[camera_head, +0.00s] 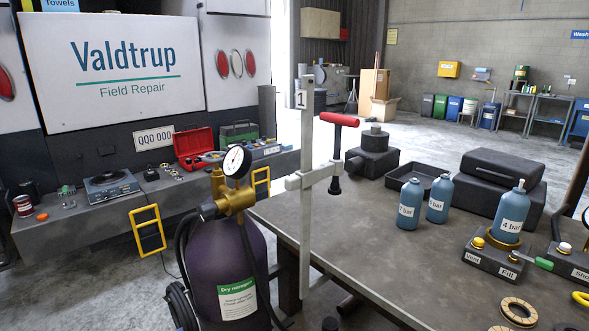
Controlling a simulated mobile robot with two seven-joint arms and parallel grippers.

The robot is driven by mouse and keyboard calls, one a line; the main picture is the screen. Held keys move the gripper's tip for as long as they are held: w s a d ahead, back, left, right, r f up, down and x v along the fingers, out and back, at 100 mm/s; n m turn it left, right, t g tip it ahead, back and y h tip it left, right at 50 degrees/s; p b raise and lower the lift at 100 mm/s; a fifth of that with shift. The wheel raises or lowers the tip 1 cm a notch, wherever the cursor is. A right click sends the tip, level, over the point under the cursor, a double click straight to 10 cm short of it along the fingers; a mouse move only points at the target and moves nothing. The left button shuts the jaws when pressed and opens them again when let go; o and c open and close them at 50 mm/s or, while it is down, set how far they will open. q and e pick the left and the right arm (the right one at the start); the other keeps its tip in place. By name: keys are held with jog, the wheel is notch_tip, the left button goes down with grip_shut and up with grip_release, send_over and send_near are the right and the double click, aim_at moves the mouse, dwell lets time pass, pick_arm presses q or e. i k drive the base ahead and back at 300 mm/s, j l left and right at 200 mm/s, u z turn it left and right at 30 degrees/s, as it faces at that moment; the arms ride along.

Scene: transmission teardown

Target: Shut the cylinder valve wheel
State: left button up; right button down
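A dark purple gas cylinder (240,262) with a green and white "Dry nitrogen" label stands upright at the left end of the workbench. A brass valve (236,201) sits on its top, with a round white-faced gauge (236,162) above it. A small brass upright part (217,180) rises at the left of the valve, and a dark fitting points left. I cannot tell for certain which part is the valve wheel, or whether it is open or shut. Neither of my grippers shows in this view.
A grey clamp bar (306,130) marked "1", with a red T-handle (339,120), stands upright right of the valve. The workbench (345,222) holds blue bottles (438,200), a black tray (416,176) and a dark case (500,168). A black hose hangs beside the cylinder.

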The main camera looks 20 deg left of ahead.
aim_at(216, 157)
jog(key=k+u, duration=0.15)
jog(key=u, duration=1.05)
